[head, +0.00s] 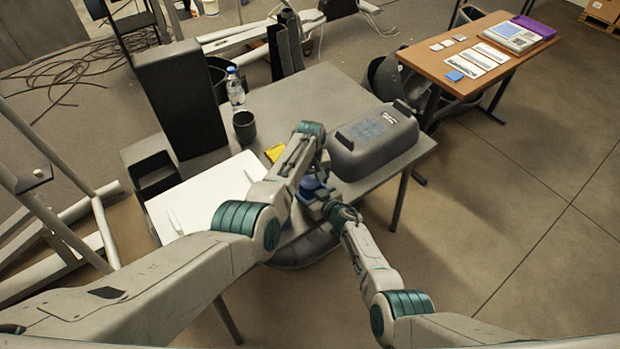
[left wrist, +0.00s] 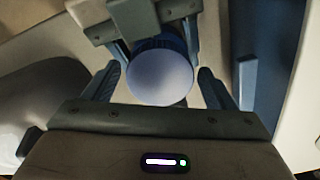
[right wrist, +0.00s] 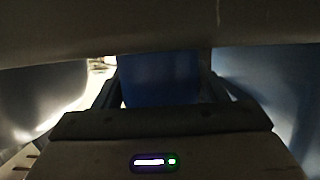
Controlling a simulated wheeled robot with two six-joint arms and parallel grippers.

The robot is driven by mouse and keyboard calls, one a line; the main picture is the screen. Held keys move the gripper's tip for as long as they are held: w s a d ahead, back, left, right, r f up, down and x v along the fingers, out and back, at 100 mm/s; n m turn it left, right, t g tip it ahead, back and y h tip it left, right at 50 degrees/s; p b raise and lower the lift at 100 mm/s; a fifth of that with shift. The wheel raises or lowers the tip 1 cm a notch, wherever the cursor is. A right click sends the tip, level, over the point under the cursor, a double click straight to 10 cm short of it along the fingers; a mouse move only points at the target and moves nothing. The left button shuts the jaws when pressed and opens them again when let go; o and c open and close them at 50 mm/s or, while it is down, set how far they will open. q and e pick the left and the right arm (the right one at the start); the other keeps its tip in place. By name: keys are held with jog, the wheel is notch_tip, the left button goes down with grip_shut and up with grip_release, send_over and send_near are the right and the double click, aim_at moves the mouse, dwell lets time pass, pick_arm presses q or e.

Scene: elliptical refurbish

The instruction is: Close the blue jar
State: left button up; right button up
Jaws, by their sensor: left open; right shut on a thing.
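The blue jar (head: 311,187) is held up in front of the table's near edge, between my two grippers. In the left wrist view its round, pale blue top (left wrist: 160,77) faces the camera, with a darker blue rim behind. I cannot tell whether that top is a separate lid. My left gripper (left wrist: 158,88) is open, with a finger on each side of the top and gaps between. My right gripper (right wrist: 160,85) is shut on the jar's dark blue body. In the head view the arms hide much of the jar.
The grey table (head: 300,95) holds a dark grey case (head: 372,145), a black cup (head: 245,127), a water bottle (head: 235,90), a yellow item (head: 275,153) and a white board (head: 200,197). A brown table (head: 475,50) with papers stands at back right. Floor at right is clear.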

pick_arm(q)
jog(key=c, duration=1)
jog(key=o, duration=1.2)
jog(key=shift+c, duration=0.2)
jog(key=shift+r, duration=3.75)
pick_arm(e)
jog(key=o, duration=2)
jog(key=shift+c, duration=0.2)
pick_arm(q)
jog(key=shift+r, duration=0.1)
